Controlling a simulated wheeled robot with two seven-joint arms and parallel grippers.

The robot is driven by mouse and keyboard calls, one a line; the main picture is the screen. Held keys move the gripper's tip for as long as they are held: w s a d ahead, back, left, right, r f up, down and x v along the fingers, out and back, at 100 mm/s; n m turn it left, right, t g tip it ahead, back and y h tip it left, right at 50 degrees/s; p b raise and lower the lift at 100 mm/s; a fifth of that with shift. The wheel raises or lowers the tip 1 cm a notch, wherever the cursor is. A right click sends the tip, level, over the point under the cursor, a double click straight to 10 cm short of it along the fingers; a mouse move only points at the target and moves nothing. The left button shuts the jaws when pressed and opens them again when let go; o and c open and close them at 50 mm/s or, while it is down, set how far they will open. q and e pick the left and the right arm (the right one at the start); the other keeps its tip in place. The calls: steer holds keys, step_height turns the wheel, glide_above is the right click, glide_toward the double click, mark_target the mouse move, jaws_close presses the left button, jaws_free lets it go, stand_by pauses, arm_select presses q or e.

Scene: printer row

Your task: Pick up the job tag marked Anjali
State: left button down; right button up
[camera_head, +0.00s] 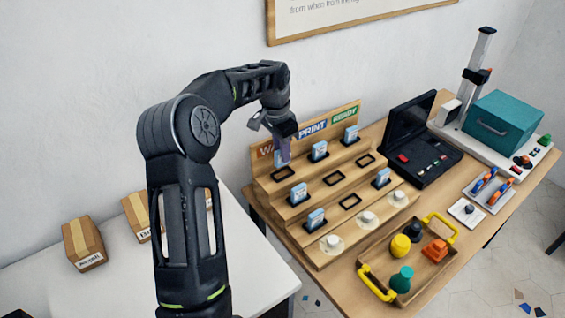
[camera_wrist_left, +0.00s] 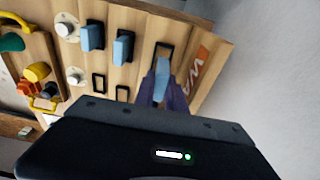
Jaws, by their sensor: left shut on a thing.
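My left gripper (camera_head: 283,150) is at the top left of the stepped wooden rack (camera_head: 280,215), by the wait end of its sign. It is shut on a light blue job tag (camera_wrist_left: 161,78), seen between the purple fingers in the left wrist view. A dark slot frame (camera_wrist_left: 164,48) shows just beyond this tag; I cannot tell whether the tag is still seated in it. In the head view the fingers mostly hide the tag. No tag name is readable. My right gripper is not in view.
A wooden tray (camera_head: 374,263) with yellow handles holds coloured pieces in front of the rack. An open black case (camera_head: 420,135) and a teal box (camera_head: 507,122) on a machine are to the right. Cardboard boxes (camera_head: 83,243) sit on the white table at left.

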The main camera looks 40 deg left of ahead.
arm_select(q)
step_height(320, 180, up, 6)
steer(key=shift+f, duration=0.2)
stand_by(0.5)
